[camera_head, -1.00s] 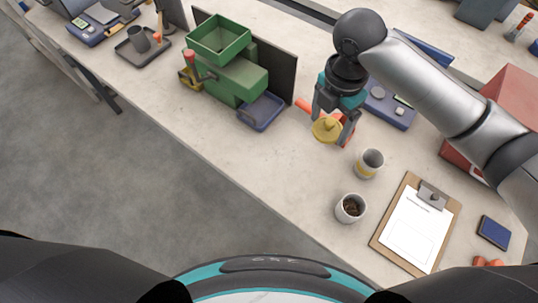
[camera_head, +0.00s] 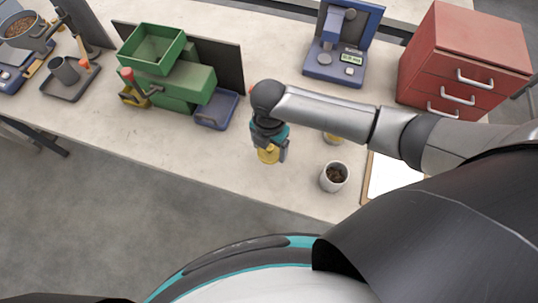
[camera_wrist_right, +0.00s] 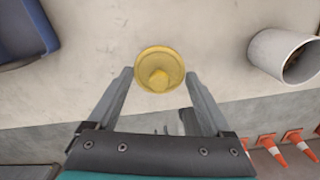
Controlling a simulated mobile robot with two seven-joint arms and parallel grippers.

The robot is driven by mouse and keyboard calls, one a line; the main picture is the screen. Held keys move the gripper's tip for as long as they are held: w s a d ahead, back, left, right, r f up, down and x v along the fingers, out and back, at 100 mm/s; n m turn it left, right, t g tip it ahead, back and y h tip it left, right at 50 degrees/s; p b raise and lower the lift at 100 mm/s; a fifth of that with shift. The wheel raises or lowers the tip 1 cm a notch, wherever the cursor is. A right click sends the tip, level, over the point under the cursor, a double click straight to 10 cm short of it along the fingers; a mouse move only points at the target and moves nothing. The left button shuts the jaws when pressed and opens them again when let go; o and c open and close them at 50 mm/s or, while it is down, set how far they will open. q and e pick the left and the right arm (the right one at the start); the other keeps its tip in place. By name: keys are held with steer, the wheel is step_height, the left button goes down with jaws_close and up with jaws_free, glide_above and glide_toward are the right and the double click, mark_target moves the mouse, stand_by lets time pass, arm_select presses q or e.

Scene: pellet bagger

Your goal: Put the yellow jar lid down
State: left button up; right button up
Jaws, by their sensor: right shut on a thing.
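The yellow jar lid (camera_head: 268,155) is a round disc with a knob. My right gripper (camera_head: 275,157) is shut on it near the table's front edge. In the right wrist view the lid (camera_wrist_right: 160,70) sits between the tips of the two fingers, its knob facing the camera. I cannot tell whether its underside touches the table. A yellow-banded cup (camera_head: 333,139) is mostly hidden behind my right forearm. My left gripper is not in view.
A pale cup with brown pellets (camera_head: 334,178) stands right of the gripper, before a partly hidden clipboard (camera_head: 393,177). A green machine (camera_head: 185,85) and blue tray (camera_head: 216,110) stand left.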

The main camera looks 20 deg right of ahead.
mark_target(269, 154)
steer(key=shift+f+b, duration=0.4)
steer(key=shift+f, duration=2.1)
steer(key=shift+f, duration=0.15)
steer(key=o, duration=1.1)
steer(key=shift+w+r, duration=0.1)
steer(key=shift+r, duration=0.55)
step_height(269, 154, up, 11)
steer(key=shift+r+p, duration=0.1)
steer(key=shift+p, duration=0.9)
